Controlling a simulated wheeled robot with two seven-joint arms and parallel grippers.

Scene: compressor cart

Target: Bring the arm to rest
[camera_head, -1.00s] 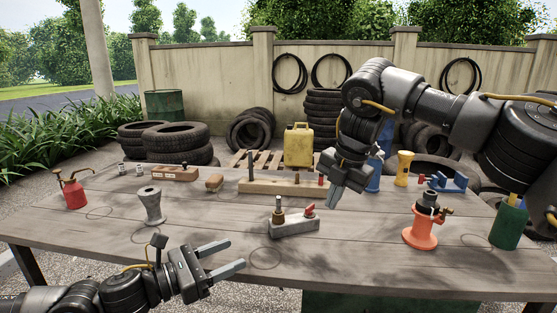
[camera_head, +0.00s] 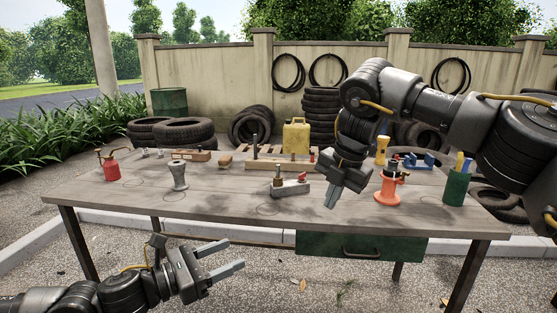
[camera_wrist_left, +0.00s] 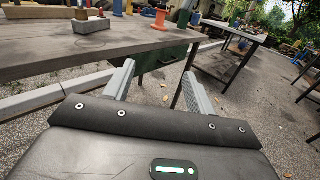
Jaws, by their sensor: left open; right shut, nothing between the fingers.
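My left gripper (camera_head: 222,258) is open and empty in the head view, in front of the table's near edge and over the gravel. In the left wrist view its two grey fingers (camera_wrist_left: 158,85) stand apart with only the ground and table side behind them. My right gripper (camera_head: 334,195) is shut and empty, pointing down over the right part of the table, left of the orange stand (camera_head: 389,187). The right arm reaches in from the right edge of the head view.
The wooden table (camera_head: 240,203) holds a red oil can (camera_head: 111,171), a grey spool (camera_head: 179,177), a grey block with fittings (camera_head: 290,187) and a green cup (camera_head: 456,187). A green drawer (camera_head: 362,244) hangs under it. Gravel lies open in front.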

